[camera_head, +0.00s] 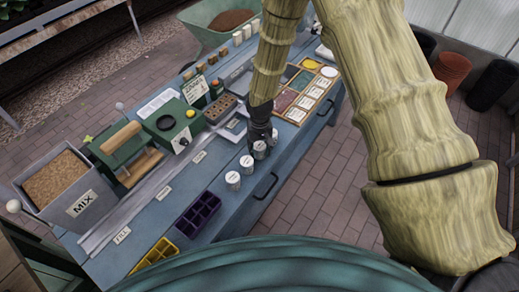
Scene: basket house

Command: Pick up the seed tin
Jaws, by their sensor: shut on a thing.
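Several small white-lidded tins stand in a row near the front edge of the blue workbench (213,225). My gripper (260,138) reaches down over the far end of this row and is shut on a seed tin (259,150). The dark fingers hide part of it, and I cannot tell whether it is clear of the bench top. Another tin (247,164) stands just nearer, and one more tin (233,181) stands beyond that, both apart from my gripper.
A purple cell tray (198,215) and a yellow tray (155,257) lie at the near end. A grey MIX bin (82,205) and green machines (172,125) stand along the left. A wooden compartment tray (305,92) lies beyond my gripper. The bench between tins and purple tray is clear.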

